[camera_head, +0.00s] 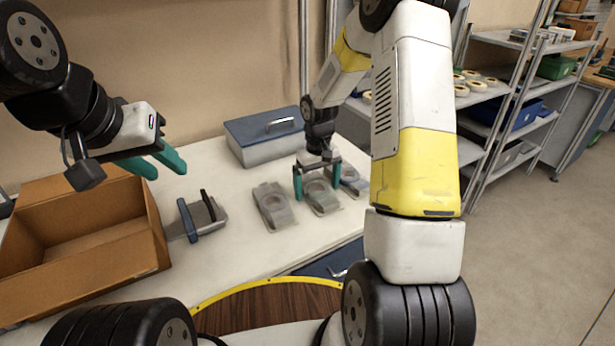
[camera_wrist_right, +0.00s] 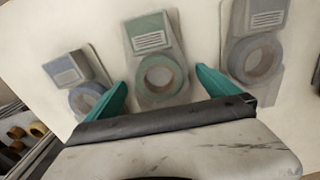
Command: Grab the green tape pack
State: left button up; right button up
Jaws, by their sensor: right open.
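The green tape pack (camera_wrist_right: 158,78) lies flat in the middle of a row of three packs in the right wrist view. It has a green ring and a label on its backing. In the head view this pack (camera_head: 322,205) looks greyish and lies under my right gripper (camera_head: 318,188). My right gripper is open, its teal fingers (camera_wrist_right: 160,92) to either side of the ring in the picture; the height gap is hard to judge. My left gripper (camera_head: 168,168) is open and empty above the table's left side, near the carton.
A blue-lidded box (camera_head: 265,132) stands behind. An open cardboard box (camera_head: 85,240) and a grey-blue holder (camera_head: 205,215) are at left. Shelves (camera_head: 500,95) stand at right.

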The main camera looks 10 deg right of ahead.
jog(key=shift+c, duration=0.4)
jog(key=c, duration=1.4)
jog(key=shift+c, duration=0.6)
jog(key=shift+r, duration=0.1)
